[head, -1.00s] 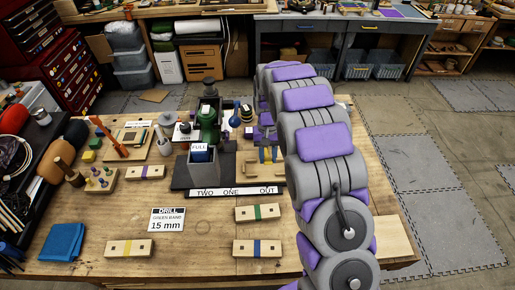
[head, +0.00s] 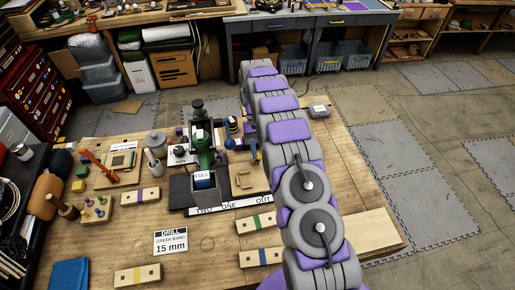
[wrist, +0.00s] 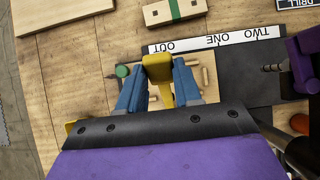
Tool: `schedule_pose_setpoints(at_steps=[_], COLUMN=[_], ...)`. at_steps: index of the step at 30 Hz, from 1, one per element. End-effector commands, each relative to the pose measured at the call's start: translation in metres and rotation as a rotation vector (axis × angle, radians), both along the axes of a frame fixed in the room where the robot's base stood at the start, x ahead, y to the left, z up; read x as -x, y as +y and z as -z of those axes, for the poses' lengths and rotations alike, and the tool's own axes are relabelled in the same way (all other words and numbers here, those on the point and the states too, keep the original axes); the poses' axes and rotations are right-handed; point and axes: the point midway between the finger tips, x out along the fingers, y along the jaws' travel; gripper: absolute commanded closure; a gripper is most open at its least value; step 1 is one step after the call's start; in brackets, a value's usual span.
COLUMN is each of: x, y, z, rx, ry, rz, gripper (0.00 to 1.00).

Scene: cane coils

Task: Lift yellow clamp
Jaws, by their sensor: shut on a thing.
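The yellow clamp (wrist: 157,68) stands out between the two blue fingers of my gripper (wrist: 160,80) in the wrist view. The fingers are shut on it from both sides. A wooden board with pegs (wrist: 208,80) lies beneath and behind it. In the head view my gripper (head: 254,151) and a bit of the yellow clamp (head: 253,148) show small at the far side of the board (head: 262,184), partly hidden by my arm. The gap between clamp and board is hard to judge.
A black base with a "TWO ONE OUT" strip (head: 231,206) adjoins the board and carries a blue "FULL" block (head: 203,180) and a green machine (head: 204,150). Banded wooden blocks (head: 258,223) lie nearer. A plank (head: 370,235) lies at right.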

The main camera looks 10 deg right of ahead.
Motion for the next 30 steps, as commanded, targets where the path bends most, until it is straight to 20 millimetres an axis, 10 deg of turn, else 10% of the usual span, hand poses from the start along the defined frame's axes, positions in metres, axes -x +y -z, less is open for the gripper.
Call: schedule_pose_setpoints(at_steps=[24, 25, 30], x=[-0.005, -0.005, -0.0037], y=[0.0022, 0.0022, 0.0024], z=[-0.002, -0.002, -0.0029], rx=[0.002, 0.002, 0.002], ry=[0.037, 0.037, 0.038], rz=[0.0, 0.0, 0.0], gripper=[1.0, 0.63, 0.47])
